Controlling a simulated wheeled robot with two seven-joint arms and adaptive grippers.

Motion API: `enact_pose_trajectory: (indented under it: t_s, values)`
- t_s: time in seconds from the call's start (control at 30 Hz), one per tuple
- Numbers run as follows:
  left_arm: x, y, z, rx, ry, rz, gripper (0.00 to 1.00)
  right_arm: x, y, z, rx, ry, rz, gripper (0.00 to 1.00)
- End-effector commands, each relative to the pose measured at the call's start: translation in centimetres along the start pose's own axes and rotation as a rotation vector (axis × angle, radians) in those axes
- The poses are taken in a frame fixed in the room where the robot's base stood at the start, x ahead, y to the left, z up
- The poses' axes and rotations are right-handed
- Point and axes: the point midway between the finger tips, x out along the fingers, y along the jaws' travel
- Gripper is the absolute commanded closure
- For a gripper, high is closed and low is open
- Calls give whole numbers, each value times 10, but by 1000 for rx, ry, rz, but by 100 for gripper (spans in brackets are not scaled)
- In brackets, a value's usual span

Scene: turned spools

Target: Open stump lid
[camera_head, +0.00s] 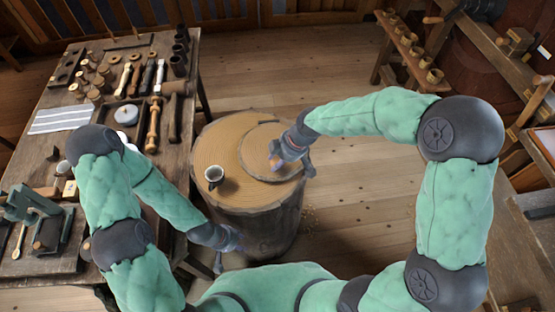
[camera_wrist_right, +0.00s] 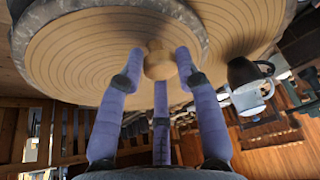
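The wooden stump (camera_head: 215,140) stands on the floor in the middle, with a ringed tan top. Its round lid (camera_head: 256,140) lies at the right part of the top; I cannot tell whether it is lifted at all. In the right wrist view the lid (camera_wrist_right: 80,60) has a bark rim and a small pale knob (camera_wrist_right: 158,62).
A workbench (camera_head: 100,135) with several turned tools and spools is on the left. Shelving with cups (camera_head: 410,40) stands at the back right. The floor behind the stump is clear.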

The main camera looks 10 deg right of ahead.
Motion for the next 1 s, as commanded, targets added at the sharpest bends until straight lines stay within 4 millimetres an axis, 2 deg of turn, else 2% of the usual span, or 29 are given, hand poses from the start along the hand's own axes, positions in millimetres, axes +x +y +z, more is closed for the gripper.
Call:
enact_pose_trajectory:
  t_s: [0.27,0.47,1.0]
  values:
    - [-2,1,0,0,0,0,60,-2,-1,-2,1,-2,-6,100]
    - [-16,6,1,0,0,0,60,-12,2,-8,16,-18,-43,100]
    - [-90,32,3,0,0,0,60,-65,33,-45,131,-139,-319,100]
